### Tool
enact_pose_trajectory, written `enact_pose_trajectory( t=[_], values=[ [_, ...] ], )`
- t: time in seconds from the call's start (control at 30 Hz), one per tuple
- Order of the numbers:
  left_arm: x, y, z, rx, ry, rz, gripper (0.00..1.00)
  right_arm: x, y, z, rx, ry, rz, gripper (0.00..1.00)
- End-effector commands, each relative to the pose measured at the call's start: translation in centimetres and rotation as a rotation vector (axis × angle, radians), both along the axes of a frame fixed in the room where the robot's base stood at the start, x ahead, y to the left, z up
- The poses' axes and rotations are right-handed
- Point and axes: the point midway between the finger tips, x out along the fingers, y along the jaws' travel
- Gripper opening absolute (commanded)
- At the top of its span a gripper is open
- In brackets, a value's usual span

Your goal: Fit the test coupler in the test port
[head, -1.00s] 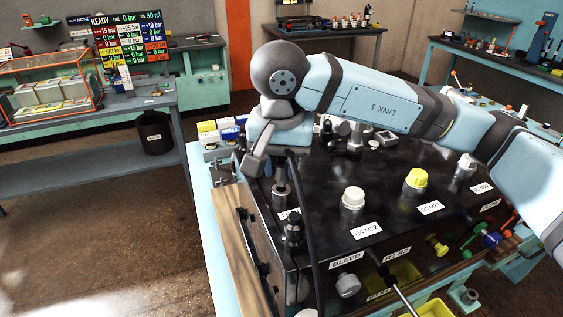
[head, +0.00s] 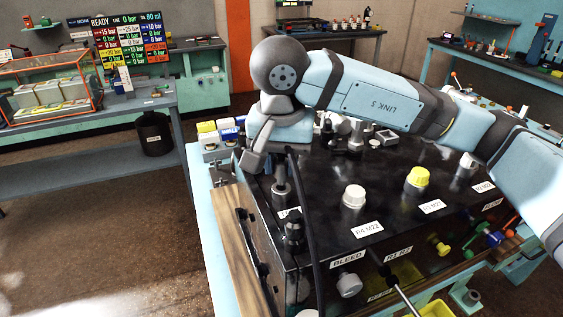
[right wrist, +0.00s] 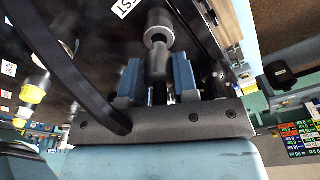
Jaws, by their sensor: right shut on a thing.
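My right gripper (head: 279,163) hangs over the near left corner of the black block (head: 325,205). In the right wrist view its two blue fingers (right wrist: 158,86) are shut on the grey metal test coupler (right wrist: 158,64). The coupler is in line with the round grey test port (right wrist: 158,27), beside a label ending in "ST" (right wrist: 126,5). The two look very close or touching; I cannot tell whether the coupler is seated. In the head view the port (head: 281,188) shows below the hand, which hides most of the coupler. My left gripper is not in view.
A black hose (head: 306,210) hangs down in front of the block. A white cap (head: 354,196), a yellow cap (head: 417,177) and a black fitting (head: 293,232) stand on the block. A bench with a display board (head: 130,40) is at the back left.

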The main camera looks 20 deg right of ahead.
Motion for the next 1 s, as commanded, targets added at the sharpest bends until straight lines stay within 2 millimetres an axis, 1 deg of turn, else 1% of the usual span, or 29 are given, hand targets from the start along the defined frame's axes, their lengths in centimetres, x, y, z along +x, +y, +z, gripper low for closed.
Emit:
enact_pose_trajectory(
  t=[0.4, 0.73, 1.0],
  values=[
    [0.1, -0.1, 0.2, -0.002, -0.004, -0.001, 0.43, 0.0, 0.0, 0.0, 0.0, 0.0, 0.0, 0.04],
    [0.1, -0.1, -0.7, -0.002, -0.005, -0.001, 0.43, 0.0, 0.0, -0.1, 0.0, -0.001, 0.0, 0.04],
    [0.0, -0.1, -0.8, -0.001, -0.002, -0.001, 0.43, 0.0, 0.0, 0.0, 0.0, 0.0, 0.0, 0.04]
  ],
)
